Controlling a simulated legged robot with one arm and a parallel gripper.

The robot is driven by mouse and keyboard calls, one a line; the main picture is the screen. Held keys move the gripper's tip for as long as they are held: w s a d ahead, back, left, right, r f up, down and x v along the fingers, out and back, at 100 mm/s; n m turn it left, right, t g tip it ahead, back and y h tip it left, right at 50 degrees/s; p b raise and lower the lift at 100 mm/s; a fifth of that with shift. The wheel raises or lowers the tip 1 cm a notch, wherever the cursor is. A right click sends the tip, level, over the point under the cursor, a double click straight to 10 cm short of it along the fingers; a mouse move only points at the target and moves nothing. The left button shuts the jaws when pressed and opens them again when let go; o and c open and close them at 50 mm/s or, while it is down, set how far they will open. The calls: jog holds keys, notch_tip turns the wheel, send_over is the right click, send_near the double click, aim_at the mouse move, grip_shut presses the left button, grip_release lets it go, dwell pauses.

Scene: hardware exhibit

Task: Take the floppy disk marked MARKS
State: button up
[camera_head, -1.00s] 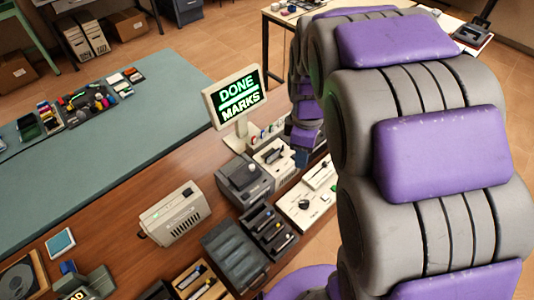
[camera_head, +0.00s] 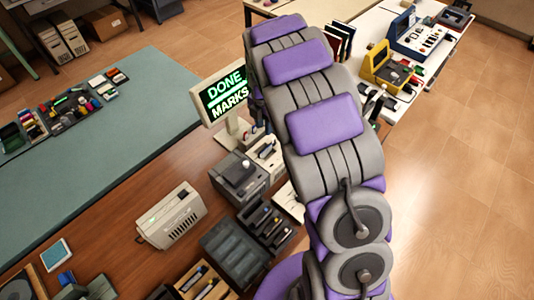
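A small beige monitor (camera_head: 228,95) stands on the wooden desk and shows "DONE" and "MARKS" in green and white letters. I cannot make out a floppy disk marked MARKS; no disk label is readable. Beside the monitor, a grey boxy device (camera_head: 238,178) stands on the desk. My grey and purple arm crosses the middle of the picture and hides part of the desk and the table behind it. I cannot pick out my gripper; it seems hidden behind the arm, so whether it holds anything does not show.
A beige vented box (camera_head: 172,216) and a dark slotted tray (camera_head: 234,249) stand on the desk. A teal mat (camera_head: 110,150) bears small coloured parts. A white table (camera_head: 372,27) at the back holds a yellow device (camera_head: 385,68) and a blue device (camera_head: 415,37). The floor at right is clear.

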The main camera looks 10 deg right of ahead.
aim_at(265, 149)
jog(key=f, duration=0.5)
jog(key=f+b, duration=0.1)
jog(key=f, duration=0.2)
jog(key=shift+a+f, duration=0.1)
jog(key=shift+a, duration=0.3)
jog(key=f, duration=0.2)
jog(key=d+f+b, duration=0.1)
jog(key=f, duration=0.2)
jog(key=shift+d+f, duration=0.1)
jog(key=shift+d, duration=0.05)
jog(key=shift+a, duration=0.2)
jog(key=shift+c, duration=0.7)
grip_shut()
